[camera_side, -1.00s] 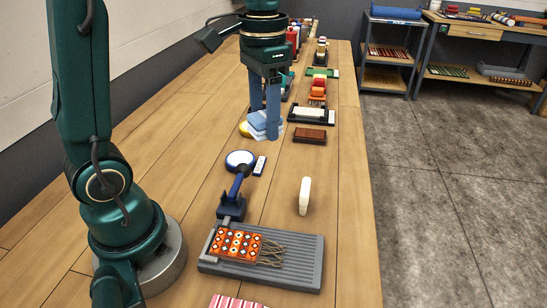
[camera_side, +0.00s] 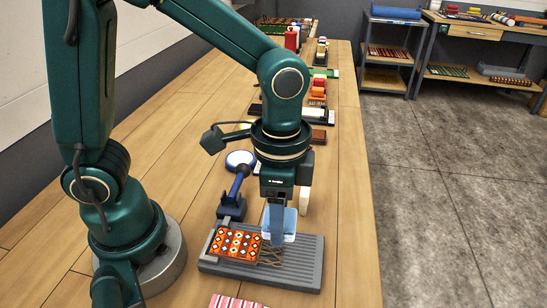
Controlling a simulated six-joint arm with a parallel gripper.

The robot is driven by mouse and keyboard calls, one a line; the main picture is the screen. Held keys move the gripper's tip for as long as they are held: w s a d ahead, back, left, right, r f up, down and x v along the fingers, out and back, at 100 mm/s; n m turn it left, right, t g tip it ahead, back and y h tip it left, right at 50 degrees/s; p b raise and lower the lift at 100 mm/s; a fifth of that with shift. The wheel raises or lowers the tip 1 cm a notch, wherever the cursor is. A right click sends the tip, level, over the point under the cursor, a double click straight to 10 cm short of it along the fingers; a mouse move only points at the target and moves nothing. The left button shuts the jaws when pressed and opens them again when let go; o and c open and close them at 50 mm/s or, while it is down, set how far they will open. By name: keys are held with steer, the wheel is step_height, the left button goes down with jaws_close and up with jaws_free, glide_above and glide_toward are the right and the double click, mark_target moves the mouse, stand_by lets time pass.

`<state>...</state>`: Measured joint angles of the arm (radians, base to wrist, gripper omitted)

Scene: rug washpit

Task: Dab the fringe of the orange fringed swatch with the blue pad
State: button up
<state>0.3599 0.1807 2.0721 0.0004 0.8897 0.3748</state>
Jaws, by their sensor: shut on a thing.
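The orange fringed swatch (camera_side: 234,243), patterned with dark and white motifs, lies on a grey ribbed tray (camera_side: 304,263), its tan fringe (camera_side: 270,257) spread to the right. My gripper (camera_side: 277,238) is over the fringe end, pointing down and shut on the pale blue pad (camera_side: 289,224). The fingers cover part of the pad and part of the fringe. I cannot tell whether the pad touches the fringe.
A blue-handled tool with a round head (camera_side: 239,160) stands just behind the tray. A white upright piece (camera_side: 304,200) is behind my gripper. A pink striped swatch (camera_side: 238,301) lies at the front edge. Bare wood is free on the tray's right.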

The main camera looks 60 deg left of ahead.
mark_target(277, 255)
steer(key=shift+s+d+f+m, duration=0.15)
steer(key=shift+s+d+m, duration=0.15)
steer(key=shift+s+d, duration=0.2)
steer(key=shift+f, duration=1.9)
steer(key=shift+f, duration=0.65)
stand_by(0.4)
steer(key=shift+w+r, duration=0.1)
steer(key=shift+r, duration=3.5)
